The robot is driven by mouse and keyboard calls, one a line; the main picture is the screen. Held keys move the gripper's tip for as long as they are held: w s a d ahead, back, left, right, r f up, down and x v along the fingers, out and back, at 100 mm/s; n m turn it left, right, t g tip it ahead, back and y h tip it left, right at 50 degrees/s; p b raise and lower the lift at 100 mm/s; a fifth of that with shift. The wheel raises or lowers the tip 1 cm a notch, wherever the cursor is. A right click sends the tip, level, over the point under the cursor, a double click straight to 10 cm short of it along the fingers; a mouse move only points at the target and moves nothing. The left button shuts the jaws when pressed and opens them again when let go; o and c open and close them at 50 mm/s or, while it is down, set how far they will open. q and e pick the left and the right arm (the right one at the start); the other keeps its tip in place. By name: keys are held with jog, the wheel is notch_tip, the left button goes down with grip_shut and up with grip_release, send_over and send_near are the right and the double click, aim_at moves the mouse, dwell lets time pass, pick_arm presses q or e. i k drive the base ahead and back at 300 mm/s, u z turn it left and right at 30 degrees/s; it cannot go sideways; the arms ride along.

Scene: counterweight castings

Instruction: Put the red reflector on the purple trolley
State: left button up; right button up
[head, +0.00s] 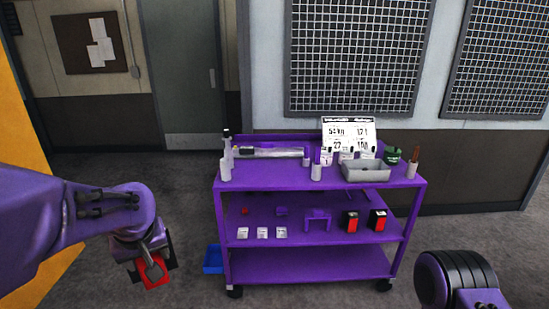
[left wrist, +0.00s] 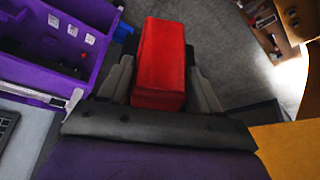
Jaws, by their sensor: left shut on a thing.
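The red reflector (head: 153,270) is a red block held by my left gripper (head: 150,262), left of the trolley and apart from it. In the left wrist view the red reflector (left wrist: 160,62) stands between the two grey fingers of the left gripper (left wrist: 163,85), which press on its sides. The purple trolley (head: 315,264) has a top and two lower shelves; part of it also shows at the upper left of the left wrist view (left wrist: 60,50). Part of my right arm shows at the lower right of the head view, but its fingers do not.
The trolley top carries a grey tray (head: 366,171), bottles and a display board (head: 349,133). Its middle shelf holds white cards, a small purple stand (head: 318,215) and two red-and-black boxes (head: 351,222). The bottom shelf looks bare. A blue bin (head: 212,260) stands on the floor at its left.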

aim_at(273, 166)
jog(key=i, duration=2.1)
jog(key=z, duration=0.95)
